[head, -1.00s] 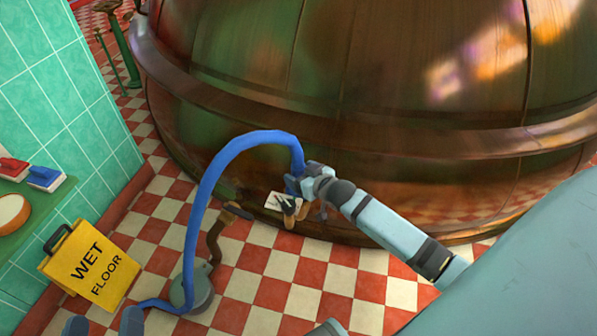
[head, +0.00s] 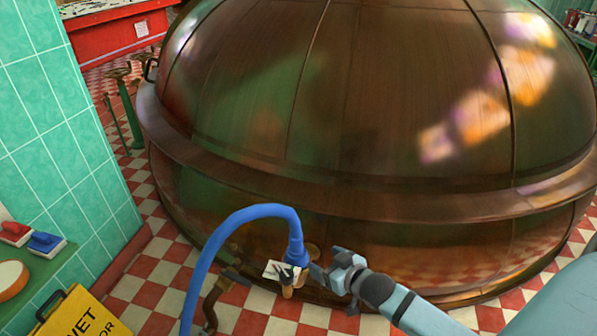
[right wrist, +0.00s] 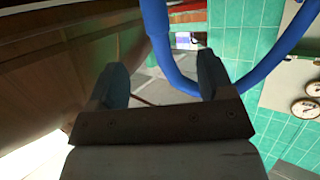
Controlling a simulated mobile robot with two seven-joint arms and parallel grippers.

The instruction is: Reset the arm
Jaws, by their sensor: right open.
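My right gripper (head: 332,274) is in front of the lower wall of the big copper kettle (head: 330,110), just right of the upright end of a blue hose (head: 293,235). In the right wrist view its two fingers (right wrist: 165,80) stand apart with nothing held between them. The blue hose (right wrist: 160,45) passes beyond the fingertips there. The hose end meets a fitting low on the kettle, beside a small white tag (head: 277,270) with a dark mark. My left gripper does not show in either view.
A yellow wet-floor sign (head: 75,318) stands at the lower left by a green-tiled wall (head: 60,130). A green shelf (head: 45,268) there holds a red brush and a blue brush (head: 46,243). Green posts (head: 130,110) stand left of the kettle. Checkered floor lies between.

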